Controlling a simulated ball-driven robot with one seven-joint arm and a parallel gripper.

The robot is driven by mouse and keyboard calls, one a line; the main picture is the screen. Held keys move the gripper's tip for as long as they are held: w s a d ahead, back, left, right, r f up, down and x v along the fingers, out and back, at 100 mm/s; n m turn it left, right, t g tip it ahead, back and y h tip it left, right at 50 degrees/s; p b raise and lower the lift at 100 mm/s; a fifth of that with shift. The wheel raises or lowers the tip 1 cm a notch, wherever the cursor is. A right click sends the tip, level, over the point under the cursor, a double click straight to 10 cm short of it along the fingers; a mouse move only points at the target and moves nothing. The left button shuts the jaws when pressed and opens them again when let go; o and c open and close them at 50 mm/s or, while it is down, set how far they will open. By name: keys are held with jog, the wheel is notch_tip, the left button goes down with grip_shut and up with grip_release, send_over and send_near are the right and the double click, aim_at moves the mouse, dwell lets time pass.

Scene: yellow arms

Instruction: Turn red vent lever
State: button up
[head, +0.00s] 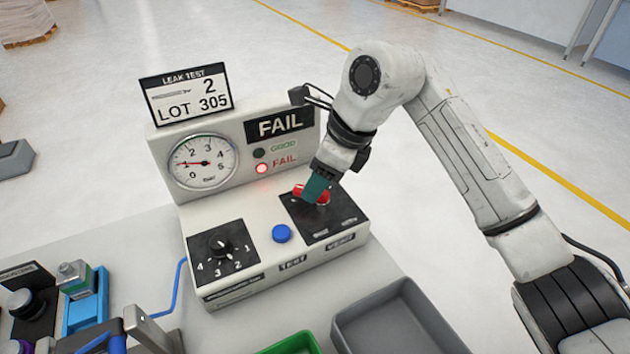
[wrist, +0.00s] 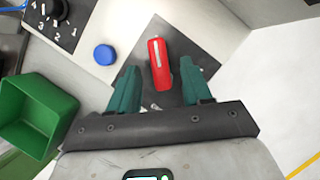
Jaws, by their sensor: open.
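The red vent lever (head: 312,193) sits on a dark plate at the right of the leak test machine's (head: 215,290) sloped front. In the wrist view the red lever (wrist: 159,64) has a white stripe and lies ahead of and between the two fingers. My gripper (head: 318,186) is above the lever and partly hides it in the head view. In the wrist view my gripper (wrist: 162,84) is open, with one teal finger on each side of the lever's near end. A gap shows between the lever and each finger. Contact is not visible.
A blue button (head: 282,233) and a black dial (head: 222,248) are left of the lever. A gauge (head: 204,162) and a lit red FAIL lamp (head: 261,169) are on the upright panel. A grey bin (head: 352,335) and a green bin (wrist: 38,115) stand in front.

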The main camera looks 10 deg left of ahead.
jog(key=shift+x, duration=0.95)
jog(key=shift+r, duration=0.1)
grip_shut()
